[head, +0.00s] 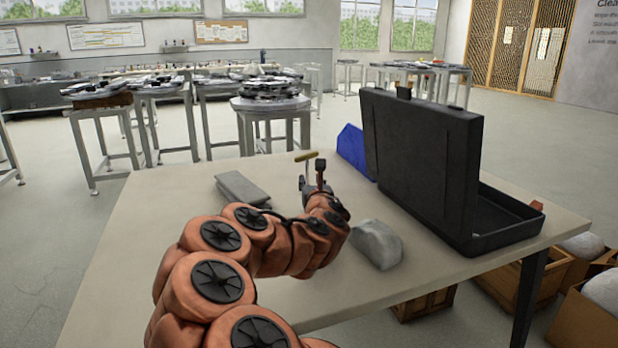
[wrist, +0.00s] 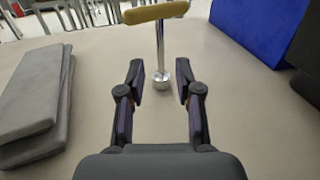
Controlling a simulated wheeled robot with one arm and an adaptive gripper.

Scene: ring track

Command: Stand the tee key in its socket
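The tee key has a mustard-yellow crossbar and a thin silver shaft (wrist: 160,45).
Grey flat slabs (head: 243,187) lie left of my gripper. A grey rounded lump (head: 376,243) lies to its right on the table (head: 150,215). A blue block (head: 353,150) and an open black case (head: 420,160) stand at the right. The table's left side is clear.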

